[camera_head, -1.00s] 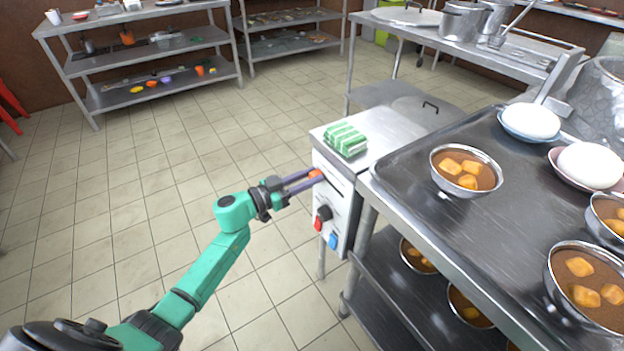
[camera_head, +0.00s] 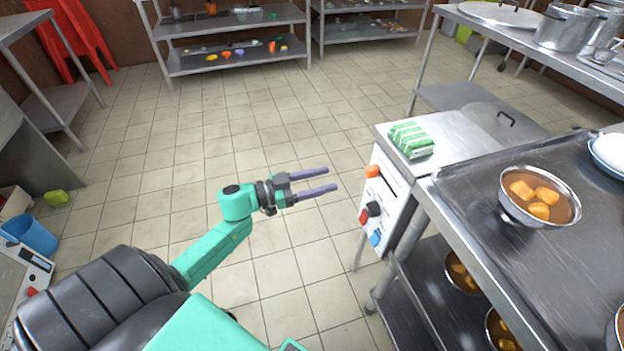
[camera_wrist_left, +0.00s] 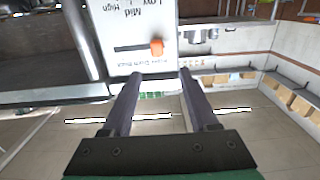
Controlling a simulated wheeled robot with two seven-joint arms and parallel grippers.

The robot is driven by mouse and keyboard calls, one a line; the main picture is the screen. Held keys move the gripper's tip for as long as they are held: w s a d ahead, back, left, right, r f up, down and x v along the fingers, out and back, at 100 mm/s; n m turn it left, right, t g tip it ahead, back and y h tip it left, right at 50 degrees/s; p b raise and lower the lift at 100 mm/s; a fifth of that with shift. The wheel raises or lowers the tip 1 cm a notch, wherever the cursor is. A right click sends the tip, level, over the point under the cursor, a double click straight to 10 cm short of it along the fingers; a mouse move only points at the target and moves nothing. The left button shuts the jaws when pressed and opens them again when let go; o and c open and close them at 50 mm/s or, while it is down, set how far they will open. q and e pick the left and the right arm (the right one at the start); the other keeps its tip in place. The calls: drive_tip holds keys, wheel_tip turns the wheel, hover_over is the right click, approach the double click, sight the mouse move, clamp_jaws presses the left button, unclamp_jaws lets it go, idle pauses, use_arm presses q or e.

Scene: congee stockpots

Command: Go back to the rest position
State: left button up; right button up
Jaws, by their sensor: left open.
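My left gripper (camera_head: 331,180) is open and empty over the tiled floor, its two purple-grey fingers parallel and apart. It stands to the left of the steel cooker unit (camera_head: 390,213), not touching it. The unit's front carries an orange knob or lever (camera_head: 372,171), a black knob and a blue switch. In the left wrist view both fingers (camera_wrist_left: 156,75) show apart with nothing between them, and the orange lever (camera_wrist_left: 156,47) appears just beyond them on the panel. My right gripper is not in view.
A green-striped packet (camera_head: 411,140) lies on the unit. A steel counter with a tray (camera_head: 480,200) and filled bowls (camera_head: 540,196) stands at right. The floor (camera_head: 200,130) between is clear.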

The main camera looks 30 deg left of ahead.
use_arm(q)
drive_tip(key=v, duration=0.2)
drive_tip(key=shift+s+a, duration=0.25)
drive_tip(key=shift+s, duration=0.1)
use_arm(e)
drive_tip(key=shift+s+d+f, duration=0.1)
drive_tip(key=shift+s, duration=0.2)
